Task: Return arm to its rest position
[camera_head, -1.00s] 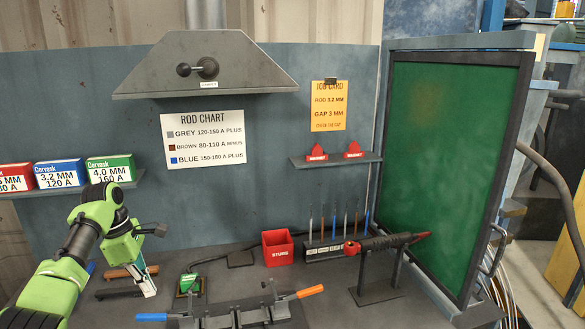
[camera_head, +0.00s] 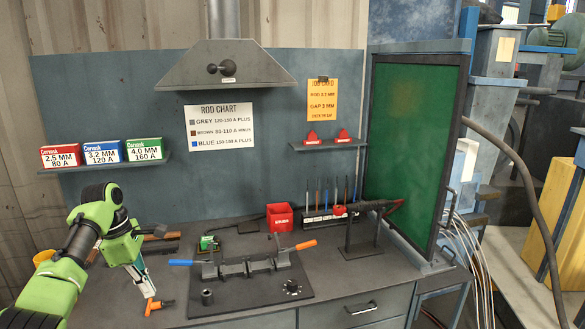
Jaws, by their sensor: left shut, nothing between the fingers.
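My left arm, green and black, comes in from the lower left. Its gripper (camera_head: 147,289) points down over the left part of the grey workbench (camera_head: 225,307). The gripper is shut and holds nothing. An orange-handled tool (camera_head: 160,305) lies right by the fingertips in the picture; I cannot tell whether they touch it. My right arm and gripper are out of view.
A black fixture with blue and orange handles (camera_head: 248,268) stands right of my gripper. Behind are a red stubs box (camera_head: 280,217), a rod rack (camera_head: 325,219) and a torch on a stand (camera_head: 362,235). A green screen (camera_head: 412,150) closes the right side.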

